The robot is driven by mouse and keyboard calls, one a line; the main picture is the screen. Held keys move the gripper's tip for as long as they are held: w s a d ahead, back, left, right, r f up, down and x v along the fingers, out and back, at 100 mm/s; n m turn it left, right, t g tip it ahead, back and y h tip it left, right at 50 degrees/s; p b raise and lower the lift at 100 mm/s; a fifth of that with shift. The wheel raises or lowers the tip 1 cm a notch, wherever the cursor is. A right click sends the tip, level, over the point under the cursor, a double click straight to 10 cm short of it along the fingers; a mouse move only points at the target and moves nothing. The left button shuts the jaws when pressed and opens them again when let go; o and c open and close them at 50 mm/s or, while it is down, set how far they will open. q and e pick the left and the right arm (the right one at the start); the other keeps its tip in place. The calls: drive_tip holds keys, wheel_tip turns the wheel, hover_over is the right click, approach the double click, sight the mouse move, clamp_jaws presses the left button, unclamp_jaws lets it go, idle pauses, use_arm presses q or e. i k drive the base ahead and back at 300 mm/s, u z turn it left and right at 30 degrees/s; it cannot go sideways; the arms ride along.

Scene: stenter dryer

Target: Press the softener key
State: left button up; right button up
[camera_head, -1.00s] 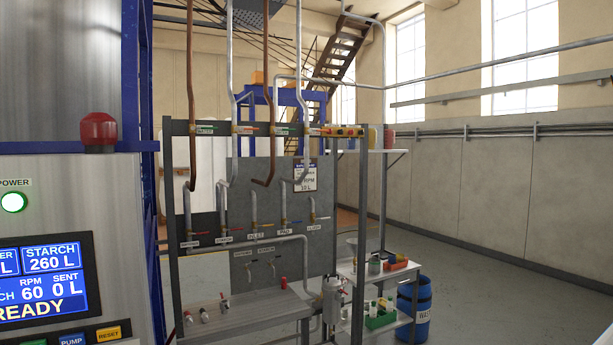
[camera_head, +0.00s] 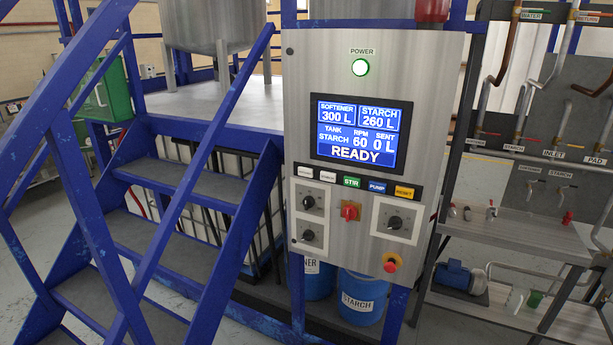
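The control panel (camera_head: 365,264) stands upright at the centre, brushed metal, with a row of keys below its screen (camera_head: 355,134). At the left end of the row are two white keys, a first (camera_head: 305,171) and a second (camera_head: 327,176); their print is too small to read surely, so I cannot tell for certain which is the softener key. A green STIR key (camera_head: 352,181), blue PUMP key (camera_head: 377,186) and yellow RESET key (camera_head: 404,191) follow. The screen reads softener 300 L, starch 260 L, tank starch, READY. Neither gripper is in view.
Blue steps with railings (camera_head: 180,190) rise at the left, close to the panel. Black knobs (camera_head: 394,222), a red switch (camera_head: 349,211) and a red stop button (camera_head: 390,263) sit below the keys. Blue drums (camera_head: 362,300) stand underneath. A pipe rack (camera_head: 540,200) is at the right.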

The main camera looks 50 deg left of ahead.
sight(305, 171)
drive_tip(key=u, duration=0.4)
drive_tip(key=k, duration=0.45)
drive_tip(key=u, duration=1.25)
drive_tip(key=i, duration=1.4)
drive_tip(key=z, duration=0.35)
